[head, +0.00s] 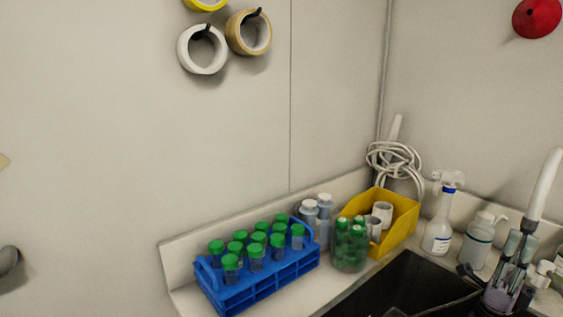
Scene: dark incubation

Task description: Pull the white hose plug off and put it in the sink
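The black sink (400,281) is at the lower right, partly cut off by the bottom edge. A thick white tube (544,186) rises at the right edge, behind my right gripper. I cannot tell whether it is the hose with the plug. Thin white hose (393,160) hangs coiled in the back corner, with a pale tapered piece above it. My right gripper (513,248) is at the lower right, over the sink's right side, its fingers pointing up toward the tube's lower end. Whether they touch or grip anything is unclear.
A blue rack (267,281) of green-capped tubes, a jar with green tops (350,246) and a yellow bin (403,222) line the counter left of the sink. A spray bottle (440,224) and a pump bottle (478,241) stand behind it. Tape rolls (202,50) hang on the wall.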

